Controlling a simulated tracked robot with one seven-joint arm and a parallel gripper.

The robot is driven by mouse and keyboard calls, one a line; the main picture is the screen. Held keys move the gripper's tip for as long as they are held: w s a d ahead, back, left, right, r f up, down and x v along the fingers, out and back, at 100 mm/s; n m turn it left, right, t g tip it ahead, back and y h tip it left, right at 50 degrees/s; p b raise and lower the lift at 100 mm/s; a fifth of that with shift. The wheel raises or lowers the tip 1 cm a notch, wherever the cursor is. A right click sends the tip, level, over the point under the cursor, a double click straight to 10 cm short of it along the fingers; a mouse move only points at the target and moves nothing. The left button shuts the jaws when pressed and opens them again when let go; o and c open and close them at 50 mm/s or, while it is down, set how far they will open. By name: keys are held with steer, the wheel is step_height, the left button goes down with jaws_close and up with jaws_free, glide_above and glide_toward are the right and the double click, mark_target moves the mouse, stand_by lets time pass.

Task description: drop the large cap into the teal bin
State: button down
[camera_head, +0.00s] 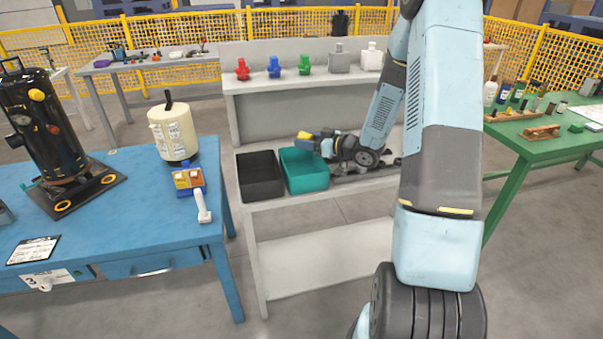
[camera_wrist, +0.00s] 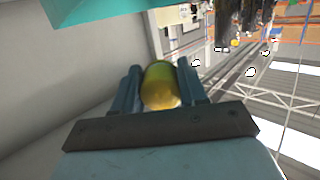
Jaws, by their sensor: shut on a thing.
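The large cap (camera_wrist: 160,86), a yellow-green rounded cylinder, sits between the two fingers of my gripper (camera_wrist: 158,78) in the wrist view. The fingers are shut on its sides. In the head view my gripper (camera_head: 309,139) is small, pointing left, at the back right edge of the teal bin (camera_head: 306,177); a bit of yellow shows at its tip. The teal bin is an open box on the light grey bench, and its inside looks empty where I see it. A teal surface also shows at the top left of the wrist view (camera_wrist: 105,8).
A black bin (camera_head: 260,175) stands directly left of the teal bin. Behind is a raised grey shelf (camera_head: 300,83) with red, blue, green, grey and white fittings. A blue table (camera_head: 120,215) with a black compressor (camera_head: 45,125) and a cream tank (camera_head: 173,133) is at left.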

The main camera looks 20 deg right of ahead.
steer(key=shift+f, duration=0.8)
steer(key=c, duration=0.5)
jaws_free()
steer(key=v, duration=1.3)
steer(key=shift+s+d+f, duration=0.1)
steer(key=shift+s+d, duration=0.15)
steer(key=shift+d, duration=0.05)
